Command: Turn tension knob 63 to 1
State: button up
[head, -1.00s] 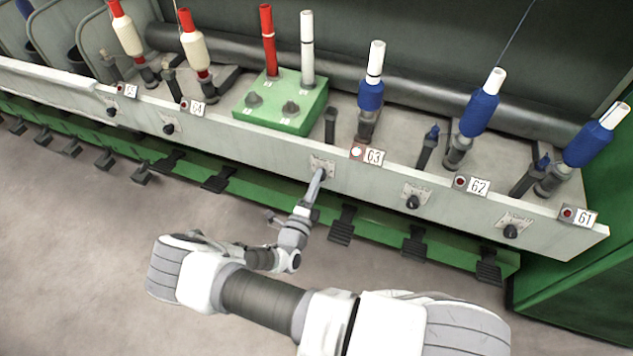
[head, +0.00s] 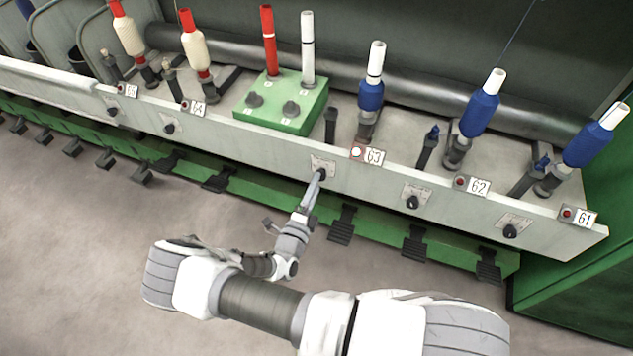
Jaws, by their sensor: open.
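The tension knob of station 63 (head: 322,173) sits on a small scale plate (head: 321,162) on the pale front rail, left of and below the label 63 (head: 374,156). My gripper (head: 318,180) is at the knob, reaching up from below. Its fingertips overlap the knob, and I cannot tell whether they touch it. The knob is mostly hidden and its setting is too small to read. A lit, whitish button with a red rim (head: 356,152) is beside the label.
Knobs of stations 62 (head: 412,201) and 61 (head: 510,231) lie to the right on the same rail. A green box (head: 283,110) with two knobs and red and white tubes stands above left. Black pedals (head: 342,225) hang below the rail. Floor is free in front.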

jog(key=p+v, duration=0.1)
jog(key=v, duration=1.4)
jog(key=shift+s, duration=0.25)
jog(key=shift+a+r, duration=0.1)
jog(key=shift+r, duration=0.05)
jog(key=w+d+r+m+g+h, duration=0.1)
jog(key=d+r+m+g, duration=0.4)
jog(key=r+m, duration=0.45)
jog(key=d+r+m+g, duration=0.4)
jog(key=r+m+g, duration=0.35)
jog(key=m, duration=0.35)
jog(key=w+d+r+m+g+h, duration=0.1)
jog(key=d+r+m+g, duration=0.35)
jog(key=r+m, duration=0.6)
jog(key=s+d+r+m+t+y, duration=0.2)
jog(key=s+d+r+m+y, duration=0.25)
jog(key=r+m, duration=0.45)
jog(key=s+d+r+m+t+y, duration=0.3)
jog(key=s+r+m+y, duration=0.15)
jog(key=r+m, duration=0.45)
notch_tip(320, 180, up, 13)
jog(key=p, duration=1.4)
jog(key=shift+s+a+m+h+p, duration=0.3)
jog(key=shift+m+h+p, duration=0.05)
jog(key=shift+m+h, duration=0.05)
